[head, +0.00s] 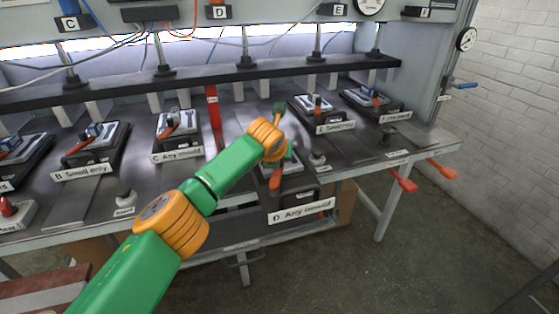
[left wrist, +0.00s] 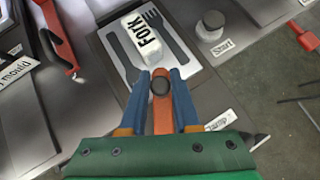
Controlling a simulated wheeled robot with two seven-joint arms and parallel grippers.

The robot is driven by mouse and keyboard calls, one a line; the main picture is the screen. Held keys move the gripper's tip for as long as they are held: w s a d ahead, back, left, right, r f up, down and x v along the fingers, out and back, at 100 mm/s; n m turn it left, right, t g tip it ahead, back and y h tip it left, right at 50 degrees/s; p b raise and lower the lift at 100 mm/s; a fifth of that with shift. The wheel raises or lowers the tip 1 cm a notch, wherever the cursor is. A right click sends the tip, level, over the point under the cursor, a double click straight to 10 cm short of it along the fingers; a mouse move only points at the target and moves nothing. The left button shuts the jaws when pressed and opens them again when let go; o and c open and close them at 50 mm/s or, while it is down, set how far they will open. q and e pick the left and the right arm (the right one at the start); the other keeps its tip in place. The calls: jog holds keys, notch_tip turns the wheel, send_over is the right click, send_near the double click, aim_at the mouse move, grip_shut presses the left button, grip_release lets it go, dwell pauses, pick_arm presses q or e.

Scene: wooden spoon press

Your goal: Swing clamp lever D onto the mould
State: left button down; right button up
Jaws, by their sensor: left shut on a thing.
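Clamp lever D (left wrist: 163,118) is an orange bar with a dark round knob at its end, between the blue fingers of my left gripper (left wrist: 160,84) in the left wrist view. My left gripper is shut on it. The lever also shows in the head view (head: 275,182) below my wrist. In the head view my arm hides much of station D. My right gripper is not in view.
Station D's sign (head: 302,210) reads "Any mould". A start button (left wrist: 210,25) stands right of the mould. Station C (head: 178,135) lies to the left and another station (head: 322,113) to the right. A red upright bar (head: 213,115) stands behind my arm. Red handles (head: 403,181) stick out at the right.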

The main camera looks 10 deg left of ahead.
aim_at(275, 179)
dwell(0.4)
pick_arm(q)
jog(key=c, duration=0.6)
grip_release()
jog(key=shift+a, duration=0.1)
jog(key=shift+c, duration=0.2)
jog(key=shift+s+r+b, duration=0.4)
jog(key=shift+s+b, duration=0.05)
jog(key=shift+b, duration=0.05)
jog(key=b+v, duration=0.2)
jog(key=v, duration=0.3)
jog(key=shift+s+r, duration=0.35)
jog(key=shift+f, duration=0.1)
